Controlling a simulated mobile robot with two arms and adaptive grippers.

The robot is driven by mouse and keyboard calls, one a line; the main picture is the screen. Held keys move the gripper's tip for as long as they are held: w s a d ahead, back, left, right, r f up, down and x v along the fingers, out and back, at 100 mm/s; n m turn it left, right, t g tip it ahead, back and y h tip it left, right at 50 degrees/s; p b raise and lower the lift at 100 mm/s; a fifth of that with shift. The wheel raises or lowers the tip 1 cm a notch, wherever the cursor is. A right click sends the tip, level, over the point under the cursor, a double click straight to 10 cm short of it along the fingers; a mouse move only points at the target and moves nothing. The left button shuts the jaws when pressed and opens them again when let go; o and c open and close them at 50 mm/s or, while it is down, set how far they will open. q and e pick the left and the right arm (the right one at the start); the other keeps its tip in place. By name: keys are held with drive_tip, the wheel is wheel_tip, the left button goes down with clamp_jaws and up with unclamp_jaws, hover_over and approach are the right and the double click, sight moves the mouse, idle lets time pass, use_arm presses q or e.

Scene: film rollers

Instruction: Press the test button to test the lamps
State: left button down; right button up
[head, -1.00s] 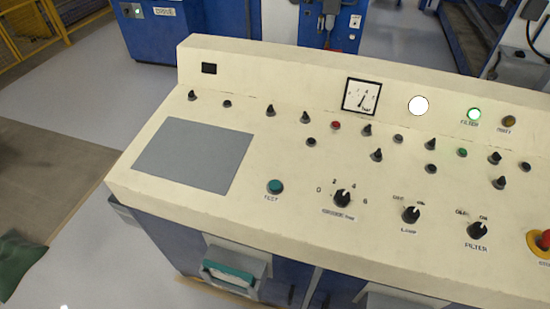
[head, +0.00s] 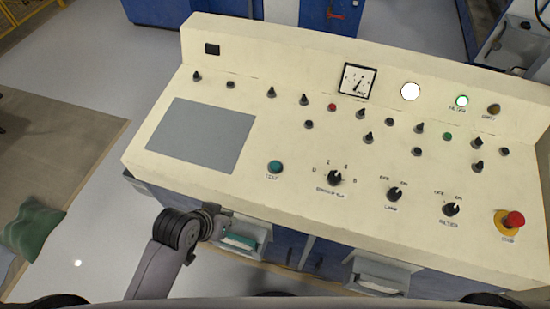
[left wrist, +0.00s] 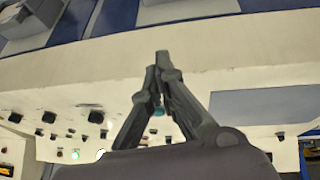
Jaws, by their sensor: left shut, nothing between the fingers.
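The teal test button (head: 275,167) sits on the cream console top (head: 225,185), right of a grey plate. On the raised back panel, a white lamp (head: 410,91) and a green lamp (head: 462,100) glow; an amber lamp (head: 493,108) looks dark. My left arm (head: 180,230) reaches up in front of the console's front edge, below and left of the button. In the left wrist view my left gripper (left wrist: 162,66) is shut and empty. The teal button (left wrist: 158,111) shows between its finger links there, apart from the fingertips. My right gripper is not in view.
Knobs crowd the console, including a pressure selector (head: 335,178), a lamp switch (head: 394,194) and a filter switch (head: 452,209). A red emergency stop (head: 515,219) stands at the right. The grey plate (head: 203,135) is bare. A green cloth-like object (head: 35,228) lies at the left.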

use_arm(q)
drive_tip(key=w+d+r+m+h+p, duration=0.1)
drive_tip(key=w+d+r+m+h, duration=0.1)
drive_tip(key=w+d+r, duration=0.35)
drive_tip(key=w+d+r+m+h, duration=0.1)
drive_tip(key=w+d+r+h, duration=0.15)
drive_tip(key=d, duration=0.55)
drive_tip(key=w+a+r+n+h, duration=0.1)
drive_tip(key=w+a, duration=0.1)
drive_tip(key=w, duration=0.8)
drive_tip(key=shift+w+a+r+n, duration=0.2)
drive_tip(key=shift+w+a+n, duration=0.1)
drive_tip(key=shift+n, duration=0.1)
drive_tip(key=shift+s, duration=0.1)
drive_tip(key=b, duration=0.7)
hover_over(273, 164)
wheel_tip(273, 164, down, 8)
drive_tip(key=shift+s+r, duration=0.1)
drive_tip(key=shift+r, duration=0.1)
drive_tip(key=shift+f+b, duration=0.55)
drive_tip(key=shift+f, duration=0.05)
drive_tip(key=shift+f, duration=0.1)
